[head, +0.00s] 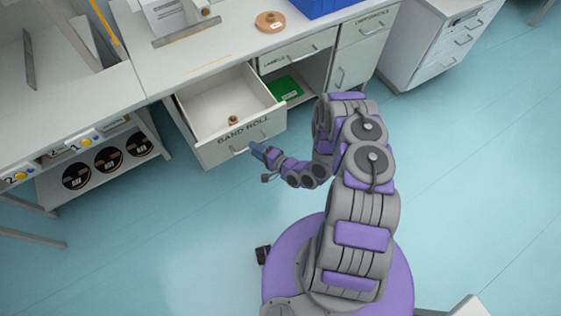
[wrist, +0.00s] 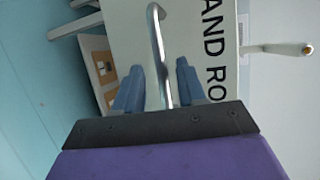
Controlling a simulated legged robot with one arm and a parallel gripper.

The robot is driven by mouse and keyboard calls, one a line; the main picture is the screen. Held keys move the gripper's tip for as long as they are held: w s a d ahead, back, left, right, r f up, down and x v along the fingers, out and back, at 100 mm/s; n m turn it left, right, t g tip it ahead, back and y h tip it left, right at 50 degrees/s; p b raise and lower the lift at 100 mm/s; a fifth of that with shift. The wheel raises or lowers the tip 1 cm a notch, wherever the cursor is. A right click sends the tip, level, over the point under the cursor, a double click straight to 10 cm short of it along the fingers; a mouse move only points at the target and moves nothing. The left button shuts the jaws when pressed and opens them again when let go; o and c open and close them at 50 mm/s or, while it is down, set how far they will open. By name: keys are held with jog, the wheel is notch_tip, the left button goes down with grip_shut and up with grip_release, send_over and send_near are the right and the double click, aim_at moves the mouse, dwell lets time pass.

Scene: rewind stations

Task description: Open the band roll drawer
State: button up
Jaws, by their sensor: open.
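The band roll drawer (head: 240,136) stands pulled out from the white bench in the head view, its inside showing. A small tan roll (head: 233,119) lies on its floor. Its front carries the words BAND ROLL and a bar handle (head: 240,151). My gripper (head: 256,148) is at the drawer front, close to the handle's right end. In the wrist view the metal handle (wrist: 158,45) runs down between the two blue fingers of my gripper (wrist: 155,82), which are apart. The fingers straddle the handle; I cannot tell whether either touches it.
A drawer (head: 297,50) to the right is shut, above an open bay with a green item (head: 286,88). A cupboard (head: 352,62) stands further right. A lower shelf (head: 100,168) with several black rolls is at left. The blue floor (head: 150,250) in front is clear.

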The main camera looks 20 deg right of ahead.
jog(key=v, duration=1.4)
jog(key=shift+p, duration=0.45)
jog(key=shift+s+d+f, duration=0.1)
jog(key=shift+s+d, duration=0.05)
